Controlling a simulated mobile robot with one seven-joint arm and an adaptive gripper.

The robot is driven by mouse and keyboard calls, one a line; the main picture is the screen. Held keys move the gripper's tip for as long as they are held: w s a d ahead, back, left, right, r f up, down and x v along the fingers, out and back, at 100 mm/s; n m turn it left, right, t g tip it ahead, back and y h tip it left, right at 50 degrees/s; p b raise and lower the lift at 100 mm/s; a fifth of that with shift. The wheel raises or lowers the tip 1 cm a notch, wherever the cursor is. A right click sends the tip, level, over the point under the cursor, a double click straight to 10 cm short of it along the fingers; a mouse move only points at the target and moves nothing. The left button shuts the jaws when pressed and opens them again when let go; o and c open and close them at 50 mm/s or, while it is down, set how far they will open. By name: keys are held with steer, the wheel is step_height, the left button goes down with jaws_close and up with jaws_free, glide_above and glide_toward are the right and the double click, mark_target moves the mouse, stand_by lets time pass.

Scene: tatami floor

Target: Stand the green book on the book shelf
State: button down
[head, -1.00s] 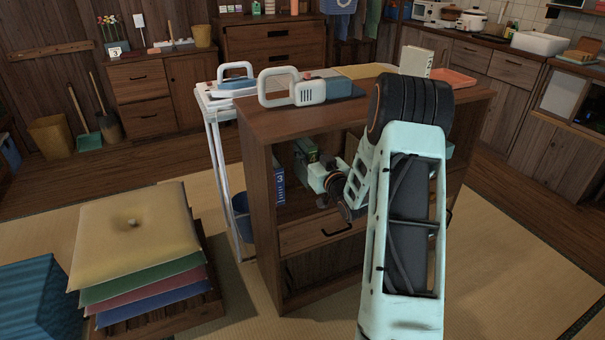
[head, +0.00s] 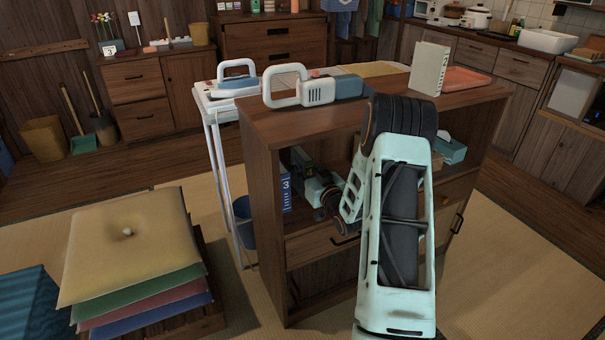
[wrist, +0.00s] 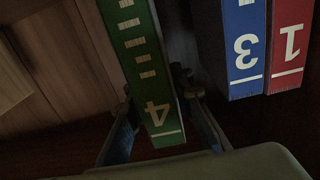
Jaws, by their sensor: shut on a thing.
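The green book (wrist: 150,75), numbered 4, is between the fingers of my gripper (wrist: 162,128) in the wrist view. My gripper is shut on it. The blue book (wrist: 243,50), numbered 3, and the red book (wrist: 290,45), numbered 1, stand side by side to its right, with a gap between green and blue. The green book looks slightly slanted against them. In the head view my gripper reaches into the upper compartment of the wooden book shelf (head: 258,190), near the blue book (head: 286,190). The green book is mostly hidden there by my arm and shadow.
The shelf top holds a white-handled appliance (head: 318,90), a pale upright book (head: 429,68) and an orange tray (head: 462,78). A tissue box (head: 452,150) sits in the shelf's right part.

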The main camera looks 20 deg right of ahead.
steer(key=shift+f, duration=1.2)
steer(key=shift+f+b, duration=0.2)
steer(key=shift+b, duration=0.25)
steer(key=c, duration=1.7)
jaws_free()
steer(key=shift+r, duration=0.2)
steer(key=s+p, duration=0.1)
steer(key=s, duration=0.5)
steer(key=s+p, duration=0.1)
steer(key=s, duration=0.5)
steer(key=shift+d+f+p, duration=0.1)
steer(key=shift+d+p, duration=0.1)
steer(key=shift+p, duration=0.2)
